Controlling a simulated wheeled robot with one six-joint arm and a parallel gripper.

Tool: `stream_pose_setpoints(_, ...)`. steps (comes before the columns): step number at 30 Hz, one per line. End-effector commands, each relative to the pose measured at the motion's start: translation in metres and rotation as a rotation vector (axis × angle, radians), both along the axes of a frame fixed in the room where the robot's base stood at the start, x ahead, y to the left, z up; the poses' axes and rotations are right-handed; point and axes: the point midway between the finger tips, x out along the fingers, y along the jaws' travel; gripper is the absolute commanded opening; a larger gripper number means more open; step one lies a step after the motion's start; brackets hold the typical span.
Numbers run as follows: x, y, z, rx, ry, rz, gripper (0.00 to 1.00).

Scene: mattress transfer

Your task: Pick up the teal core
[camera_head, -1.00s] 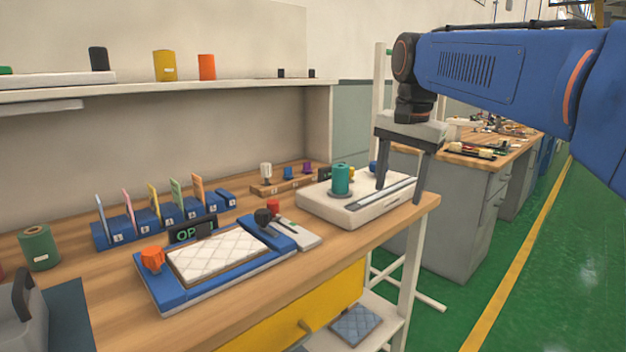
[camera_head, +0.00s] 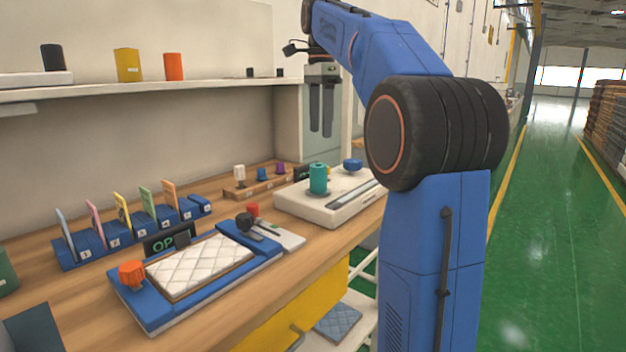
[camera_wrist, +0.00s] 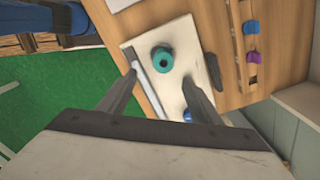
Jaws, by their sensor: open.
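The teal core (camera_head: 318,178) is a short upright cylinder on a round base, standing on a white device (camera_head: 299,208) at the right end of the workbench. From above, in the wrist view, the teal core (camera_wrist: 162,59) shows as a ring with a dark centre hole. My gripper (camera_head: 320,132) hangs above and behind the device, fingers pointing down, apart from the core. In the wrist view my gripper (camera_wrist: 160,80) is open and empty, with the core between the finger lines but farther away, below them.
A blue knob (camera_head: 353,164) stands on the device near the core. A wooden rack (camera_head: 248,190) with small coloured pegs lies behind it. A blue frame with a quilted white pad (camera_head: 200,264) lies to the left. A shelf (camera_head: 150,86) runs above the bench's back.

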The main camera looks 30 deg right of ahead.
Motion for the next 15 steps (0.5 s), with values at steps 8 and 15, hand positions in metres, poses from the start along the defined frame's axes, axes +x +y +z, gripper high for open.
stream_pose_setpoints(8, -0.001, 0.0, -0.05, 0.0, 0.002, 0.002, 0.59)
stream_pose_setpoints(15, 0.0, 0.0, -0.089, 0.0, 0.001, 0.002, 0.59)
